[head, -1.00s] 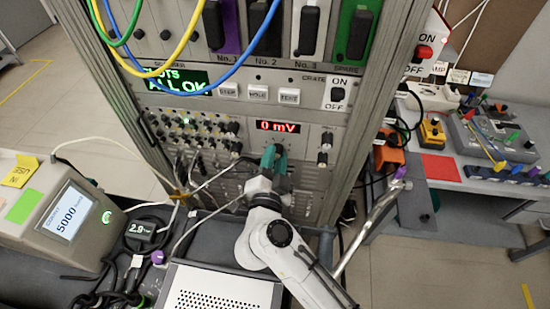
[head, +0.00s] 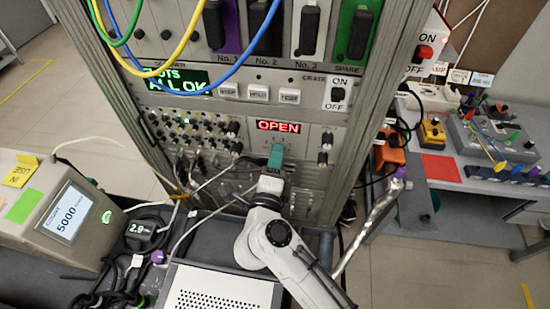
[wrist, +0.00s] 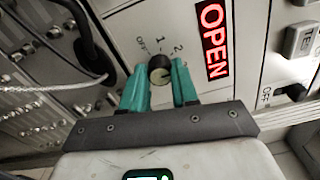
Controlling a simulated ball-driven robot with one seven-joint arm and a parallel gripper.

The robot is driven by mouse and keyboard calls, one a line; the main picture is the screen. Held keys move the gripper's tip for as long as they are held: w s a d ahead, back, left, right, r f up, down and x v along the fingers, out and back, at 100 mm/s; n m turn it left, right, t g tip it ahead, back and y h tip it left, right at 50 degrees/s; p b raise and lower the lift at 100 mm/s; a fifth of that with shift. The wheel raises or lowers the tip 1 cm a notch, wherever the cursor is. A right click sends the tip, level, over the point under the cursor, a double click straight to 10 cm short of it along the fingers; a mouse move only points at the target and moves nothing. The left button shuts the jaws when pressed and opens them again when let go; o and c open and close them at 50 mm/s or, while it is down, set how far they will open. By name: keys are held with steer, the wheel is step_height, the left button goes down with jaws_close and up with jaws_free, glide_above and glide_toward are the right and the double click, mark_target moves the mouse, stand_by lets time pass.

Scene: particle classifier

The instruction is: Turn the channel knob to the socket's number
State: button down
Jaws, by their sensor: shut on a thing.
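The channel knob (wrist: 159,70) is a small round knob on the rack's pale front panel. A dial with OFF, 1 and 2 is printed around it; other marks are hidden or too small to read, and I cannot tell its pointed-to mark. My gripper (wrist: 160,80) has teal fingers, one on each side of the knob, shut on it. In the head view my gripper (head: 276,157) is at the panel just below the red display (head: 278,127) and hides the knob. The display reads OPEN; it also shows in the wrist view (wrist: 213,40).
Left of the knob is a panel of cable sockets (head: 195,130) with plugged leads; a black cable (wrist: 75,75) hangs close to my left finger. An ON/OFF switch (wrist: 290,92) and a side table with boxes (head: 490,135) are to the right.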

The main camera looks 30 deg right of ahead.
steer(key=m+b, duration=0.9)
steer(key=m, duration=1.3)
steer(key=shift+f, duration=0.2)
steer(key=shift+m+b, duration=0.3)
steer(key=c, duration=0.8)
jaws_free()
steer(key=shift+r, duration=0.15)
steer(key=shift+c, duration=0.2)
steer(key=shift+s+a, duration=0.1)
steer(key=b+v, duration=0.2)
steer(key=v, duration=0.8)
steer(key=shift+s+a, duration=0.2)
steer(key=shift+s, duration=0.05)
